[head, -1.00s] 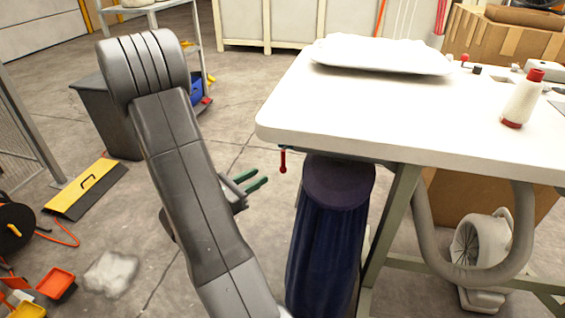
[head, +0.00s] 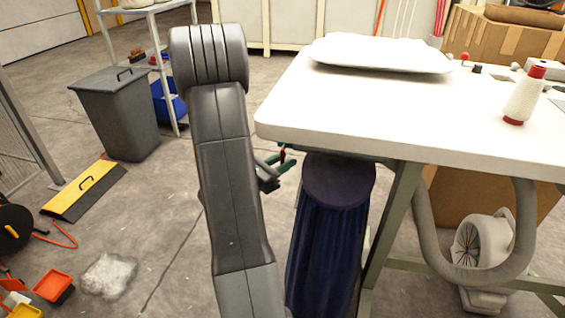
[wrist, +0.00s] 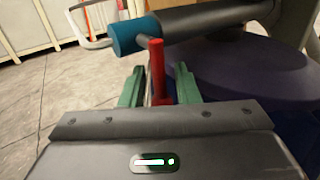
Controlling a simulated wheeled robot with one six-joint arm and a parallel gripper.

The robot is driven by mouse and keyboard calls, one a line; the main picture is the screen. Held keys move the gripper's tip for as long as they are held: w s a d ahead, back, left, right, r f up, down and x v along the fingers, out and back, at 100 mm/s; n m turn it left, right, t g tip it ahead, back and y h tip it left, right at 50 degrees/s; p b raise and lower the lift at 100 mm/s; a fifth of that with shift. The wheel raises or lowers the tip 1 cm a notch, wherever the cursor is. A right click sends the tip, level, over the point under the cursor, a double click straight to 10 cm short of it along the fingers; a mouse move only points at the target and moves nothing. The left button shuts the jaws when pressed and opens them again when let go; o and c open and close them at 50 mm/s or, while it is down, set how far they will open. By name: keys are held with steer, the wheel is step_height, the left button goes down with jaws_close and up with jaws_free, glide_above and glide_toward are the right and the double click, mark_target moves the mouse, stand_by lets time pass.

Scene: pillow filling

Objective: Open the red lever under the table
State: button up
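The red lever (head: 282,155) hangs under the near left corner of the white table (head: 400,130). In the wrist view the red lever (wrist: 157,70) stands upright between the two green fingers, below a teal-ended dark cylinder (wrist: 135,35). My gripper (head: 284,163) is at the lever, partly hidden by my arm in the head view. In the wrist view my gripper (wrist: 160,85) has its fingers apart on either side of the lever, with a visible gap at least on the right. Contact is not clear on the left.
A dark blue bag with a purple top (head: 325,240) hangs just right of the lever, close to my gripper. A white pillow (head: 380,55) and a thread cone (head: 524,95) are on the table. A grey bin (head: 118,115) stands left; floor between is clear.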

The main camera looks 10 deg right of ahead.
jaws_close()
